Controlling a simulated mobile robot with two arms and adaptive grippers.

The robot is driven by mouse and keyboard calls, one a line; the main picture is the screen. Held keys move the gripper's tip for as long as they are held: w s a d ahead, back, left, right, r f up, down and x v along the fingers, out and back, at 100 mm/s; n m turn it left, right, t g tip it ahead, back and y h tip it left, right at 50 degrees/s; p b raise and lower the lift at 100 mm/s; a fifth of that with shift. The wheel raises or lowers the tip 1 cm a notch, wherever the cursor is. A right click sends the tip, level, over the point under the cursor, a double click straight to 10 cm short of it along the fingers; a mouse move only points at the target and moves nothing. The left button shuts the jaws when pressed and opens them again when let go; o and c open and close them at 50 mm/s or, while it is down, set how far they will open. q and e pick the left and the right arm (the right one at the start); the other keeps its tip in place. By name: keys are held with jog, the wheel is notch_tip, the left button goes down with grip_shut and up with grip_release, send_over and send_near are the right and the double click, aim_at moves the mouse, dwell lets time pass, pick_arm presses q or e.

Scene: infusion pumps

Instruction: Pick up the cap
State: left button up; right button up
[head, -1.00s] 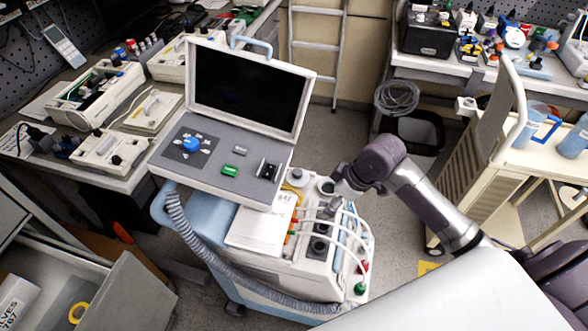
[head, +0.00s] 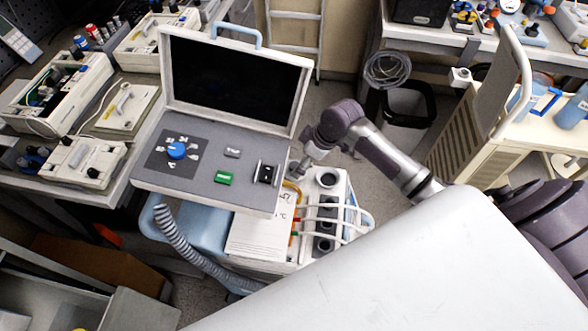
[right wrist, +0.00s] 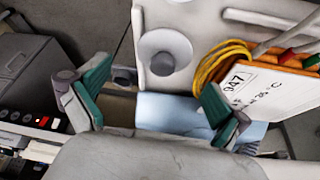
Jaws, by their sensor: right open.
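No cap can be told for certain. A round grey cap-like disc (right wrist: 165,52) sits on a white panel in the right wrist view, just beyond my fingertips. My right gripper (right wrist: 154,80) is open, with its green-padded fingers apart and nothing between them. In the head view my right wrist (head: 318,150) is at the back of the white port block (head: 338,185), by the screen's right edge. Its fingertips are hard to make out there. My left gripper is not in view.
The console (head: 215,170) with its raised screen (head: 232,82) stands close left of my right arm. White tubes (head: 340,223) cross the port block. Yellow loops (right wrist: 222,62) and a labelled orange-edged box (right wrist: 262,88) are near my right finger. A dark bin (head: 408,105) stands behind.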

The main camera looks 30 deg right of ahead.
jog(key=shift+a+f+p, duration=0.2)
jog(key=shift+f, duration=0.3)
jog(key=shift+a+f+p, duration=0.15)
jog(key=shift+a+f, duration=0.05)
jog(key=shift+f, duration=0.3)
jog(key=shift+x, duration=1.15)
jog(key=shift+w+f, duration=0.15)
jog(key=shift+f, duration=0.1)
jog(key=c, duration=1)
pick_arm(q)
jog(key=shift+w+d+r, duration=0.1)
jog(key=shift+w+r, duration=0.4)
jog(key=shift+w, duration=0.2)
pick_arm(e)
jog(key=shift+d+r, duration=0.1)
